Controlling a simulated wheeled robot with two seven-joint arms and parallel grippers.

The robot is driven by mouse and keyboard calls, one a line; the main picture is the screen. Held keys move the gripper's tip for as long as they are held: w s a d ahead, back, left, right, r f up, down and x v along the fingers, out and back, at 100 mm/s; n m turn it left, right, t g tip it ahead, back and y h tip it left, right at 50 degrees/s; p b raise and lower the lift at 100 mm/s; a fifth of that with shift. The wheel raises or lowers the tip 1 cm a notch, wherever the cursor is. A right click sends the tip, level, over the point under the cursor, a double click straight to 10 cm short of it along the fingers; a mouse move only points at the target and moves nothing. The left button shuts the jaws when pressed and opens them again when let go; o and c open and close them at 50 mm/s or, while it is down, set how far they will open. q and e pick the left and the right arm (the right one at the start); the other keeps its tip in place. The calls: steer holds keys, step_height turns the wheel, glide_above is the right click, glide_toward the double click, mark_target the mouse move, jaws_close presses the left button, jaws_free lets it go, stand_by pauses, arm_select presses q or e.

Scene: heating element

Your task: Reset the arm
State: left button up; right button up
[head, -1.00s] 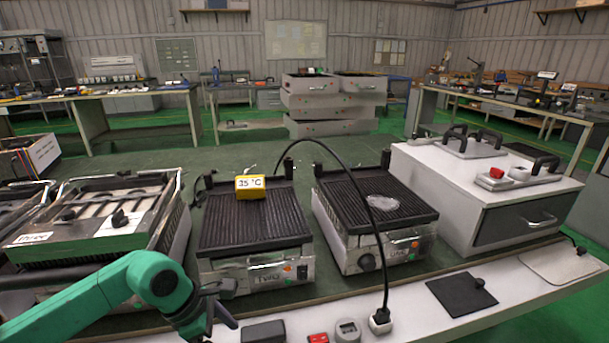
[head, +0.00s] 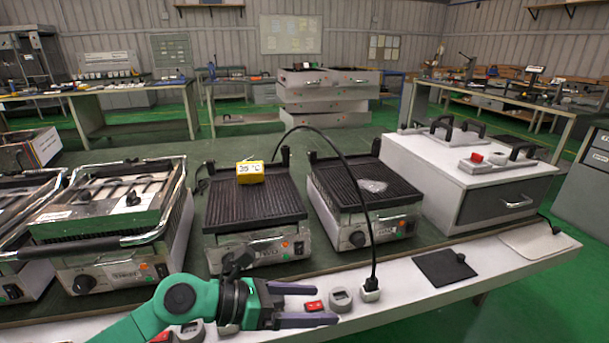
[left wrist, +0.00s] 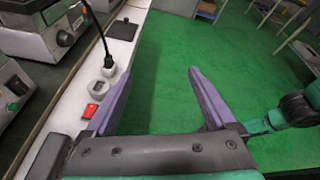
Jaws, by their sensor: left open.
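My left arm is green and comes in from the lower left in the head view. Its left gripper (head: 318,304) has purple fingers, spread apart with nothing between them, at the table's front edge. In the left wrist view the left gripper (left wrist: 155,95) is open over the white front strip of the table and the green floor. My right gripper is not seen in the head view.
Grills stand on the table, among them a middle grill (head: 255,212) carrying a yellow thermometer (head: 250,172). A red switch (head: 314,305) and grey dial (head: 341,298) lie close to the gripper.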

arm_select(q)
steer(key=w+r+n+t+h, duration=0.4)
steer(key=r+n+t, duration=0.3)
steer(key=r+n, duration=0.3)
steer(key=w+a+r+n+t+y, duration=0.1)
steer(key=w+a+n+t+y, duration=0.2)
steer(key=a+n+t+y, duration=0.5)
steer(key=a+f+n+g+y, duration=0.5)
steer(key=a+f+n+y, duration=0.4)
steer(key=a+f+n, duration=0.85)
steer(key=s+d+f+n+g, duration=0.2)
steer(key=s+f+n+g, duration=0.8)
steer(key=s+f, duration=0.7)
steer(key=s+a+f+g, duration=0.1)
steer(key=s+f, duration=0.2)
steer(key=f, duration=0.7)
steer(key=s+f, duration=0.4)
steer(key=f, duration=0.5)
steer(key=s+a+f+g, duration=0.1)
steer(key=s+f, duration=0.2)
steer(key=f, duration=0.7)
steer(key=s+a+f+p, duration=0.2)
steer(key=s+f, duration=0.2)
steer(key=s, duration=0.7)
step_height(320, 180, up, 11)
steer(key=p, duration=1.1)
steer(key=shift+w+d+g, duration=0.2)
steer(key=shift+w+g, duration=0.1)
steer(key=shift+w, duration=0.05)
